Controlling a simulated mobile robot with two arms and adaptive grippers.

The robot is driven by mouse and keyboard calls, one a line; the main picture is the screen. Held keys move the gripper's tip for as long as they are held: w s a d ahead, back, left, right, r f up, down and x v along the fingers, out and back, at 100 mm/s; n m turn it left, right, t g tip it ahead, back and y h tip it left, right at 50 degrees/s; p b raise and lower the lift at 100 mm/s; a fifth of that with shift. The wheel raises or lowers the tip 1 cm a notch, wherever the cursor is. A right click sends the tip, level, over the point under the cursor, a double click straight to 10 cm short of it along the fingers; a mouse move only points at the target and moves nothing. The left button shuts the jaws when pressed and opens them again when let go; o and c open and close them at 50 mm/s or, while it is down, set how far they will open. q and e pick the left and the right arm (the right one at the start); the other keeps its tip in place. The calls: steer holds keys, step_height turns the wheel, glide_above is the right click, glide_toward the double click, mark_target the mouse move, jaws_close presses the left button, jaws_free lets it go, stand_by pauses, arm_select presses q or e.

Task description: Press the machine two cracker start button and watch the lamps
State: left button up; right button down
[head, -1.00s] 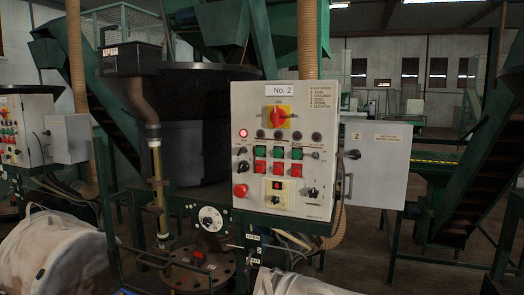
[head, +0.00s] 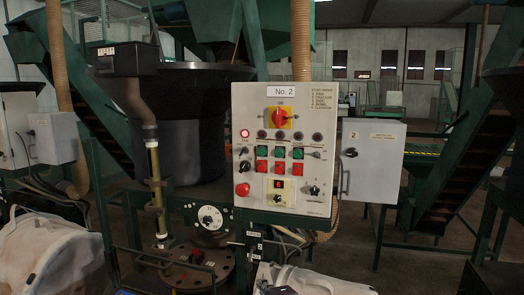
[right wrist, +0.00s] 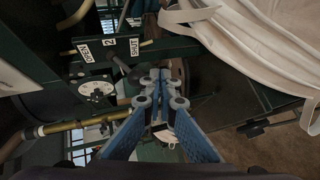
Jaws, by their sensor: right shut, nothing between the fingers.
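The white No. 2 control panel (head: 225,180) faces me in the middle of the head view. One lamp (head: 244,133) at the left of its lamp row glows red; the other lamps (head: 280,135) in the row look dark. Below are green buttons (head: 262,152) over red buttons (head: 262,166); their small labels are unreadable, so I cannot tell which is the cracker's. My right gripper (right wrist: 161,80) is shut and empty in the right wrist view, its blue fingers together near the OPEN/SHUT plate. It is apart from the buttons. My left gripper is not identifiable.
A red mushroom button (head: 242,190) and a red-yellow rotary switch (head: 279,117) are on the same panel. A grey cabinet door (head: 374,165) stands out at right. White bulk bags (head: 52,252) bulge below. A white dial (head: 210,217) sits beneath the panel; green stairs stand at right.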

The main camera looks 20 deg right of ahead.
mark_target(261, 152)
steer(key=a+r+n+t+p, duration=0.1)
steer(key=r+n+t, duration=0.1)
steer(key=r, duration=1.1)
steer(key=s+a+r+n+t+y, duration=0.1)
steer(key=r+n, duration=0.3)
steer(key=r, duration=0.9)
steer(key=s+a+r+n+t+y+p, duration=0.1)
steer(key=a+r+n+t, duration=0.1)
steer(key=r, duration=1.1)
steer(key=shift+s+a+r+n+t+p, duration=0.3)
steer(key=shift+r+n+t, duration=0.1)
steer(key=shift+n, duration=0.1)
steer(key=shift+w+d, duration=0.1)
steer(key=shift+w+d+p, duration=0.1)
steer(key=shift+w+d, duration=0.75)
steer(key=shift+w, duration=0.35)
steer(key=shift+w+d+p, duration=0.15)
steer(key=shift+w+d, duration=0.65)
steer(key=shift+w, duration=0.35)
steer(key=shift+w+d+p, duration=0.1)
steer(key=shift+w+d, duration=0.75)
steer(key=shift+w, duration=0.35)
steer(key=shift+w, duration=0.1)
